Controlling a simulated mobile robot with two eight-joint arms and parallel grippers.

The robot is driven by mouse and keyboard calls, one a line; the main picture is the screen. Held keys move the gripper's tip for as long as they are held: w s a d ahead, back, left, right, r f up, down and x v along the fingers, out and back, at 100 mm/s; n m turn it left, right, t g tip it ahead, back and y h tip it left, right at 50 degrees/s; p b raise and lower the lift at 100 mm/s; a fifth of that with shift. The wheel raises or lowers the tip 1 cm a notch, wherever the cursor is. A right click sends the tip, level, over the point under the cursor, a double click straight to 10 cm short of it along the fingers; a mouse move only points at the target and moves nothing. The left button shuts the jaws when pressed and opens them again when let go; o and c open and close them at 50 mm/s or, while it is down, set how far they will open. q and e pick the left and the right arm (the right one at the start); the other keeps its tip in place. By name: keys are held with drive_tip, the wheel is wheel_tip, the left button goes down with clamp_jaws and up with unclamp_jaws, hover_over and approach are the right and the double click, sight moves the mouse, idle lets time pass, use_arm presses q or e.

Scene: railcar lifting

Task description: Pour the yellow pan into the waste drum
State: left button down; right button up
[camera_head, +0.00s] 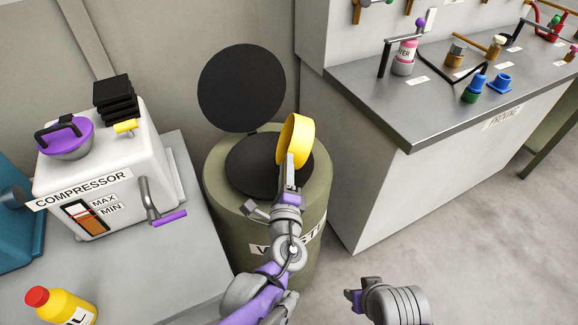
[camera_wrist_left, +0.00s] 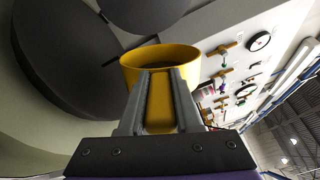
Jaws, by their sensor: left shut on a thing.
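The yellow pan (camera_head: 299,138) is a round, open-topped vessel, tipped on its side above the right part of the waste drum. My left gripper (camera_head: 290,176) is shut on the pan's wall; the left wrist view shows the pan (camera_wrist_left: 158,105) between its two fingers. The pan's contents cannot be made out. The olive waste drum (camera_head: 226,218) stands below, with a dark round mouth and its black lid (camera_head: 240,88) raised at the back. My arm partly covers the drum's label. My right gripper (camera_head: 354,297) is low at the front, away from the pan; its jaws are unclear.
A white compressor (camera_head: 98,180) with a purple-handled crank stands on a grey bench at the left. A yellow bottle (camera_head: 62,307) stands at the front left. A counter (camera_head: 408,125) with bottles and caps lies at the right. The floor between is clear.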

use_arm(q)
drive_tip(key=shift+w+a+f+n, duration=0.1)
drive_tip(key=shift+a+f+n, duration=0.1)
drive_tip(key=shift+a+n, duration=0.6)
drive_tip(key=shift+a+f+n, duration=0.2)
drive_tip(key=shift+a+n, duration=0.15)
drive_tip(key=shift+n, duration=0.8)
drive_tip(key=shift+w+a+f+n, duration=0.1)
drive_tip(key=shift+a+f+n, duration=0.1)
drive_tip(key=shift+a+n, duration=0.6)
drive_tip(key=shift+n, duration=0.45)
drive_tip(key=shift+r+m+p, duration=0.45)
drive_tip(key=shift+r+m, duration=0.05)
drive_tip(key=shift+m, duration=1)
drive_tip(key=shift+r+m+p, duration=0.45)
drive_tip(key=shift+m+p, duration=0.05)
drive_tip(key=shift+m, duration=1)
drive_tip(key=shift+r+m+p, duration=0.45)
drive_tip(key=shift+r+m, duration=0.05)
drive_tip(key=shift+m, duration=1)
